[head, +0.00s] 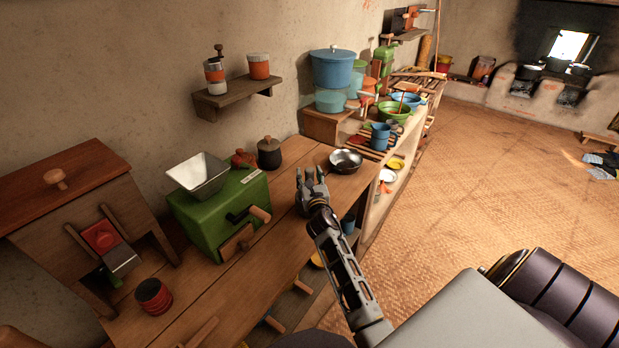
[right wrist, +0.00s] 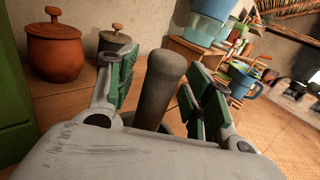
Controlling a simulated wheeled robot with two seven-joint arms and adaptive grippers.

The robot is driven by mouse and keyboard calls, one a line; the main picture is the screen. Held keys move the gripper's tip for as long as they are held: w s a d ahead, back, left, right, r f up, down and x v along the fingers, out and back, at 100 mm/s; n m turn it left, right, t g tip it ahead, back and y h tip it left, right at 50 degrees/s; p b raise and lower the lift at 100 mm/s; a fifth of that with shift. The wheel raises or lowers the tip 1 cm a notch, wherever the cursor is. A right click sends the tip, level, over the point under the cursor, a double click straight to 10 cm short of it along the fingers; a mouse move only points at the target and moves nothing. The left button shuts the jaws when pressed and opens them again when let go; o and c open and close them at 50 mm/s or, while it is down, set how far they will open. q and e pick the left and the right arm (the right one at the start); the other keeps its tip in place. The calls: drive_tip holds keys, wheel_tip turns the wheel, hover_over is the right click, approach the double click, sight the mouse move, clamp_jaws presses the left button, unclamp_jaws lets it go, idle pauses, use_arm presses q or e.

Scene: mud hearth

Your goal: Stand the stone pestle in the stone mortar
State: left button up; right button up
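The stone pestle (right wrist: 162,85) is a dark grey-brown rod, seen in the right wrist view with its rounded top up. It stands between the two fingers of my right gripper (right wrist: 160,90). The fingers are open, with a gap visible on each side of the pestle. In the head view my right gripper (head: 312,190) is low over the wooden counter, left of the steel bowl. The pestle's lower end is hidden behind the gripper body. I cannot clearly make out the stone mortar; a dark patch beside the pestle's base is too covered to tell. My left gripper is not in view.
A shiny steel bowl (head: 346,161) stands near the counter's edge. A green mill (head: 219,218) with a metal hopper is left of the gripper. A dark lidded jar (head: 269,154) and an orange lidded pot (right wrist: 53,55) stand behind. The counter (head: 205,292) is partly bare.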

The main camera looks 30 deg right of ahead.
drive_tip(key=v, duration=0.7)
drive_tip(key=shift+s, duration=0.2)
idle(0.6)
drive_tip(key=shift+a, duration=0.1)
idle(1.4)
